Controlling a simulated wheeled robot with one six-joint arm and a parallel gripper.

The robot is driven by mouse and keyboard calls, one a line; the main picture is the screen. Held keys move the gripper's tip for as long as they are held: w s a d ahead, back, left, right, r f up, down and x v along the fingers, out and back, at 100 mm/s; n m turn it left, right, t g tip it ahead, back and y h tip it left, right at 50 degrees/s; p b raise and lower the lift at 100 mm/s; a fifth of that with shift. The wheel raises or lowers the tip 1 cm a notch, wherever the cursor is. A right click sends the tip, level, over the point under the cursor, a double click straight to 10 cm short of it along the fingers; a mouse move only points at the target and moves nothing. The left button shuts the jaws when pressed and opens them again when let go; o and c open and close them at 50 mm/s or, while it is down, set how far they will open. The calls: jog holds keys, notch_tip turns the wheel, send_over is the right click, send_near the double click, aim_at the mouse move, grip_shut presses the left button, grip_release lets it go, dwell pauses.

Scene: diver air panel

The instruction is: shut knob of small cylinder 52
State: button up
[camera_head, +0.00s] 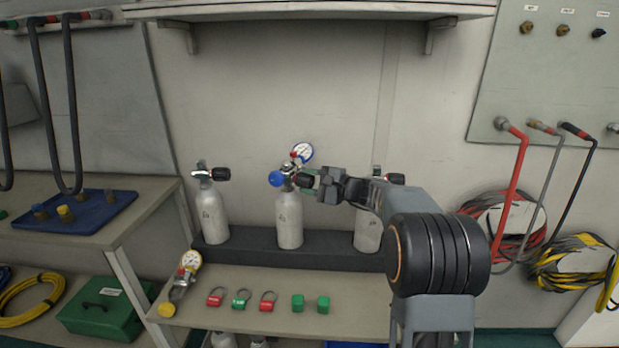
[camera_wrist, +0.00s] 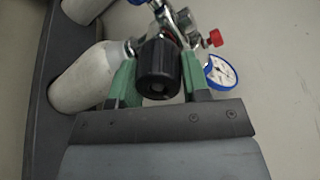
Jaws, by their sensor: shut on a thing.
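Three small pale grey cylinders stand in a dark rack: a left one (camera_head: 211,215), a middle one (camera_head: 289,220) and a right one (camera_head: 367,230). Their number labels are too small to read. The middle cylinder carries a valve with a black knob (camera_wrist: 158,68) on its right side. My gripper (camera_head: 314,181) reaches in from the right and is shut on this knob, with green fingers on both sides in the wrist view (camera_wrist: 158,85). A blue-rimmed gauge (camera_head: 303,152) and a blue round part (camera_head: 277,178) are fitted at this valve. My arm partly hides the right cylinder.
The dark rack (camera_head: 300,250) runs along the back of the bench. Red and green tags and green blocks (camera_head: 298,303) lie in front, with a loose gauge fitting (camera_head: 184,280) at left. A shelf (camera_head: 310,12) overhangs above. Hoses (camera_head: 520,180) hang at right.

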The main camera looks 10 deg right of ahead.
jog(key=shift+m, duration=0.3)
dwell(0.4)
jog(key=o, duration=0.9)
jog(key=shift+o, duration=0.2)
jog(key=p+v, duration=0.1)
jog(key=v, duration=1.3)
jog(key=shift+f, duration=0.1)
